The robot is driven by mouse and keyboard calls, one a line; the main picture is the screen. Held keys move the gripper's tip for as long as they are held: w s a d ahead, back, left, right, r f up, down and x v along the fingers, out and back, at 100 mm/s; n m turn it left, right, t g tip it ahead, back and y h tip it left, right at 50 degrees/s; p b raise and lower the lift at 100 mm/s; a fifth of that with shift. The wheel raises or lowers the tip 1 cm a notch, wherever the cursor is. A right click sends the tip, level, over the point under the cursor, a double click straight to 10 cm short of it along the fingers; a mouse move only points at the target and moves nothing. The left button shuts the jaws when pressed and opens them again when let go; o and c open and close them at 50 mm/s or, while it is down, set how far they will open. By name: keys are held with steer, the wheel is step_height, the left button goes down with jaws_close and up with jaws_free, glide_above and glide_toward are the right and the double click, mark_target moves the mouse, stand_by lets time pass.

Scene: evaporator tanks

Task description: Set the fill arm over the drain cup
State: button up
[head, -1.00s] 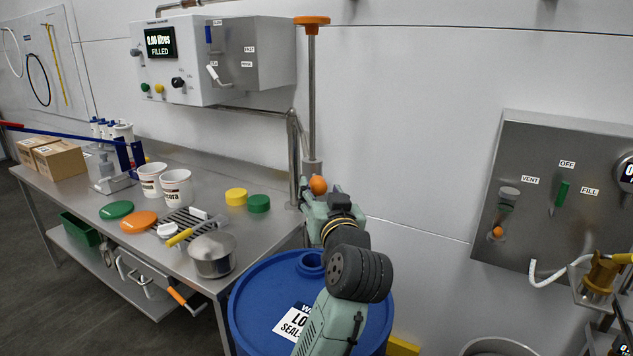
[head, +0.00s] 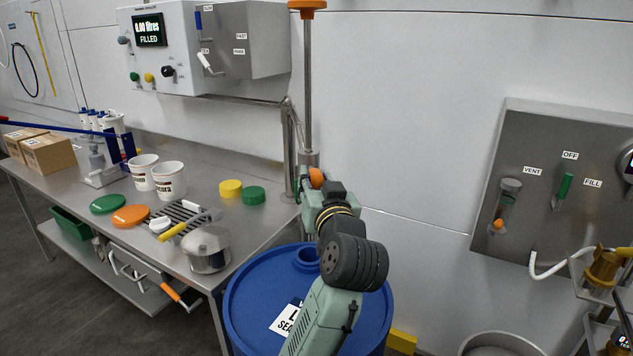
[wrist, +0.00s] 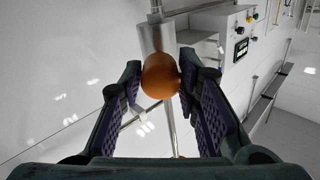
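The lance (head: 308,85) is a tall steel rod with an orange cap (head: 306,4), upright against the wall. I take it to be part of the fill arm, but cannot be sure. At its lower end are a metal collar (head: 308,158) and an orange ball knob (head: 316,177). My gripper (head: 312,186) is at this knob. In the wrist view my gripper (wrist: 160,70) has its fingers spread on either side of the orange knob (wrist: 160,77), with a narrow gap and no clear grip. I cannot make out a drain cup.
The blue drum (head: 250,298) stands below my arm. The steel bench (head: 228,220) at left holds cups, lids and a pot (head: 208,252). A dispenser box (head: 165,75) hangs above it. A valve panel (head: 535,220) is on the right wall.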

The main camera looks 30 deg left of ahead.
jaws_close()
steer(key=shift+a, duration=0.1)
stand_by(0.4)
